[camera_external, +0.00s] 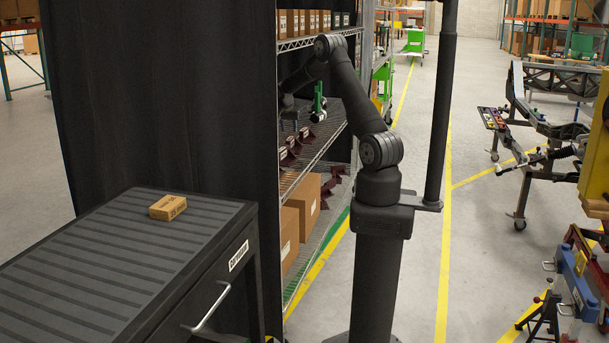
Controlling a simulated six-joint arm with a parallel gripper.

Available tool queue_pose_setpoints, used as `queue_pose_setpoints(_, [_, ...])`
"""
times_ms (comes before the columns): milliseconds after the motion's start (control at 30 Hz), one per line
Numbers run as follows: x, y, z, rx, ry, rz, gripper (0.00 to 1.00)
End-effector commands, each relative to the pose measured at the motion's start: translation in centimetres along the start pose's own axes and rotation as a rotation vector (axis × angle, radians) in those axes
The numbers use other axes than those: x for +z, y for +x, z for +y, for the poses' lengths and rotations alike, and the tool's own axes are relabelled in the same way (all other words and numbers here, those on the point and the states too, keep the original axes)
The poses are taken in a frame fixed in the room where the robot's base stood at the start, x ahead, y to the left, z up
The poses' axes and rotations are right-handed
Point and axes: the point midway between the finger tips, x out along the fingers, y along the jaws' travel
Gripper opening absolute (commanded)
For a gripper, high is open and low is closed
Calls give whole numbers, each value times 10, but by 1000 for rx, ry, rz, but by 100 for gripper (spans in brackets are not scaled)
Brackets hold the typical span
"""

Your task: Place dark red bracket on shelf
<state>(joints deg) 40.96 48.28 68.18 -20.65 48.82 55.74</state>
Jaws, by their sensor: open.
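Several dark red brackets (291,152) sit in a row on the middle wire shelf (318,146). More dark red pieces (331,184) show lower down, beside the cardboard boxes. My arm reaches left into the shelving, and its wrist is partly hidden by the black curtain.
Cardboard boxes (305,199) stand on the lower shelf, and a row of boxes (306,22) fills the top shelf. The black curtain (165,100) closes off the left side. A dark cabinet (95,240) with a small carton (168,207) stands in front.

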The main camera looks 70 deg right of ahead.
Motion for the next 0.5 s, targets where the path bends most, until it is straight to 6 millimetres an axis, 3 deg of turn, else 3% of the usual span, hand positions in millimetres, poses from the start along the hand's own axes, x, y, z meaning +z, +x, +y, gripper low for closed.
queue_pose_setpoints(200, [0, -24, 0, 0, 0, 1, 43])
queue_pose_setpoints(500, [0, -26, 0, 1, 0, 0, 43])
